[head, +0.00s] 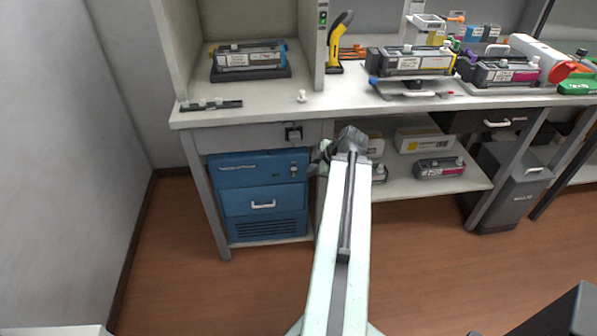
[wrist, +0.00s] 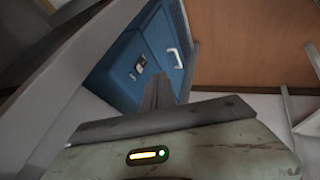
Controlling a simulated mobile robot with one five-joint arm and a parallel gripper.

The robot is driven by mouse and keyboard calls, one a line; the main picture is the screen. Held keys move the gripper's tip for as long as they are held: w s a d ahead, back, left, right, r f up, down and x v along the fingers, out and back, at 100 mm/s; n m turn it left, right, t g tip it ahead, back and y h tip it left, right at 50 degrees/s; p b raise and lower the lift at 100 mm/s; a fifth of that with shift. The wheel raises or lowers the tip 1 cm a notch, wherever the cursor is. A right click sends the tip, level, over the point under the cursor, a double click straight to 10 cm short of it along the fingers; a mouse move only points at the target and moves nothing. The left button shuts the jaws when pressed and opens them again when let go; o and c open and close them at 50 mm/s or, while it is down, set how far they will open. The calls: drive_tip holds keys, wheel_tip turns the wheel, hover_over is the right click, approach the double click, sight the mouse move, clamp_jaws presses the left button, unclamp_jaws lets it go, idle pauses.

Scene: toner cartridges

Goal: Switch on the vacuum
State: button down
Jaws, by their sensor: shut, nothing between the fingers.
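A blue box unit (head: 262,195), which looks like the vacuum, stands under the left end of the bench. It has a white handle, a lower vent grille and a small switch panel (head: 293,169) at its upper right. In the wrist view the blue unit (wrist: 120,85) lies tilted beyond my fingers, with the switch panel (wrist: 140,64) in sight. My gripper (head: 325,151) is just right of the panel in the head picture, below the bench edge. In the wrist view my gripper (wrist: 160,92) is shut and empty. I cannot tell whether the switch is on.
The bench top (head: 285,100) overhangs the unit, and a black socket-like box (head: 293,133) hangs under its edge. A shelf (head: 430,185) with cartridges is to the right. A grey bin (head: 510,185) stands farther right. The brown floor (head: 430,260) in front is mostly clear.

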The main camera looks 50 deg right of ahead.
sight(294, 171)
drive_tip(key=shift+f, duration=0.15)
drive_tip(key=w+f+b, duration=0.2)
drive_tip(key=w+b, duration=0.1)
drive_tip(key=w+d+f+b, duration=0.1)
drive_tip(key=w+f+b, duration=0.1)
drive_tip(key=f, duration=0.1)
drive_tip(key=w+d+f+b, duration=0.1)
drive_tip(key=w+f+b, duration=0.2)
drive_tip(key=shift+w+d+f+b, duration=0.15)
drive_tip(key=shift+w+f+b, duration=0.05)
drive_tip(key=shift+w+b, duration=0.15)
drive_tip(key=shift+s, duration=0.15)
